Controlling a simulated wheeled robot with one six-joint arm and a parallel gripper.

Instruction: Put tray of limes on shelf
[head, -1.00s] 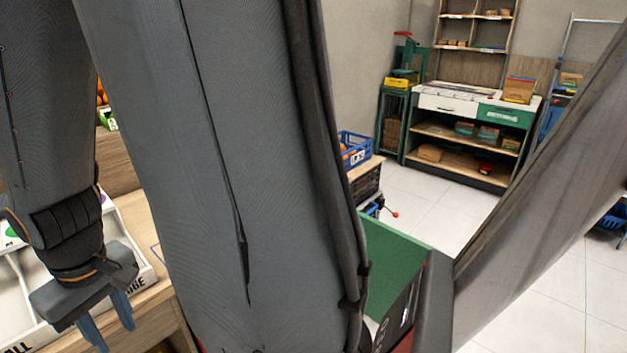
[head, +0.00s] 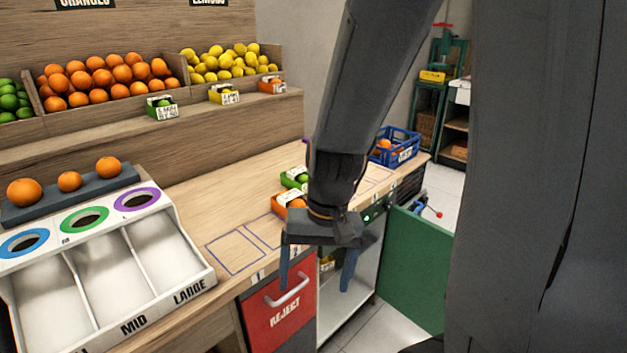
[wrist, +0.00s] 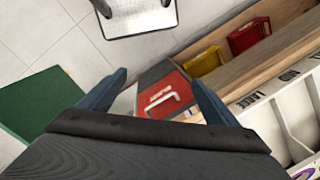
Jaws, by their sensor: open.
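A small green tray of limes (head: 292,179) sits on the wooden counter (head: 235,205), partly hidden behind my arm. An orange tray (head: 287,201) stands just in front of it, also partly covered. My gripper (head: 317,278) is open and empty, pointing down in front of the counter's edge, near the red REJECT drawer (head: 285,318). In the wrist view my gripper (wrist: 157,92) shows its spread fingers with the red drawer front between and beyond them. The wooden shelf (head: 70,151) runs along the back wall, with another small green tray (head: 161,108) on it.
Oranges (head: 105,78) and lemons (head: 225,62) fill bins above the shelf. A white sorter (head: 160,250) stands at the counter's left. A blue crate (head: 402,150) is at its far right end. A green cupboard door (head: 415,265) stands open below.

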